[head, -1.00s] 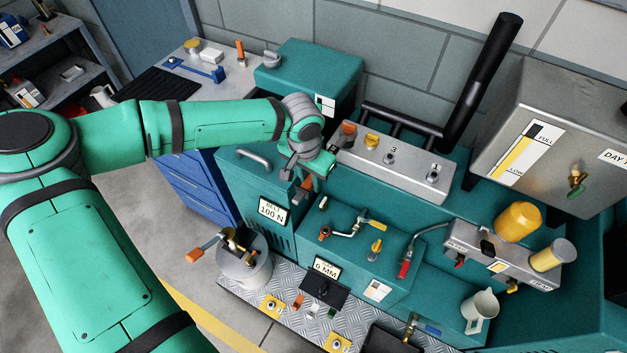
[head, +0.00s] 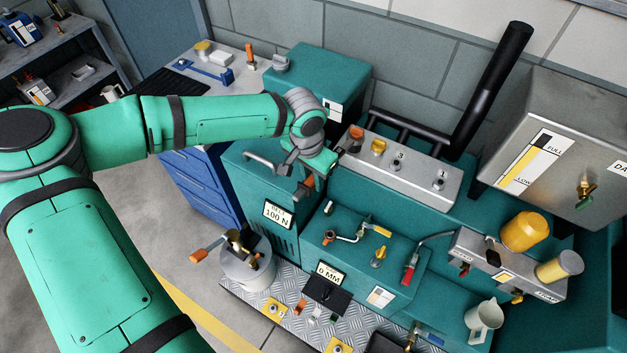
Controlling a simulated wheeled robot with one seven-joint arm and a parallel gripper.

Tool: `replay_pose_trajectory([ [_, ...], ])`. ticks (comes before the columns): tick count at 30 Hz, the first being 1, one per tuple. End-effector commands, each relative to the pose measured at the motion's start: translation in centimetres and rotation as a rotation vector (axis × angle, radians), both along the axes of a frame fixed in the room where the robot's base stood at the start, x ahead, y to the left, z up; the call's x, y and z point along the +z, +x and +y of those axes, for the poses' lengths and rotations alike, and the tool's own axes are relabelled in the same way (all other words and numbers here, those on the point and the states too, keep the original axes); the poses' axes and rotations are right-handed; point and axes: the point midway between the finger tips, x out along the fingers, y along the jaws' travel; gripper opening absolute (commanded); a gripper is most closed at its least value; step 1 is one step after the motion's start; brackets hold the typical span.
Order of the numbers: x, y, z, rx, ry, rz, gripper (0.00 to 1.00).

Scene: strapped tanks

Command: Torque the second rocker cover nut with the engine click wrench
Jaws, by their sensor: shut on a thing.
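The grey rocker cover (head: 415,181) lies on top of the teal engine at centre right. Two nuts with dark centres show on it, a middle nut (head: 397,164) and a right nut (head: 439,182). A yellow cap (head: 378,147) and an orange-topped piece (head: 355,132) stand at its left end. My gripper (head: 301,176) is left of the cover, above the teal housing. It is shut on an orange-handled tool (head: 306,187), apparently the click wrench. The fingers and wrist hide much of it, and its head cannot be made out. It appears apart from both visible nuts.
A black exhaust pipe (head: 490,85) rises behind the cover. A steel day tank (head: 555,140) stands at the right. Valves and a red-handled lever (head: 410,268) sit in front. A blue wrench-like tool (head: 207,73) lies on the back bench.

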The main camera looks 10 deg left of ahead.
Motion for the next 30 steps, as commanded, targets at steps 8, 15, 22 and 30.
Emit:
replay_pose_trajectory([
  [8,1.2,0.0,0.3,0.002,0.006,-0.001,0.00],
  [15,2.2,0.0,0.2,0.002,0.005,-0.001,0.00],
  [22,3.1,0.0,0.1,0.002,0.002,0.001,0.00],
  [30,3.6,0.0,0.1,0.001,0.002,0.000,0.00],
])
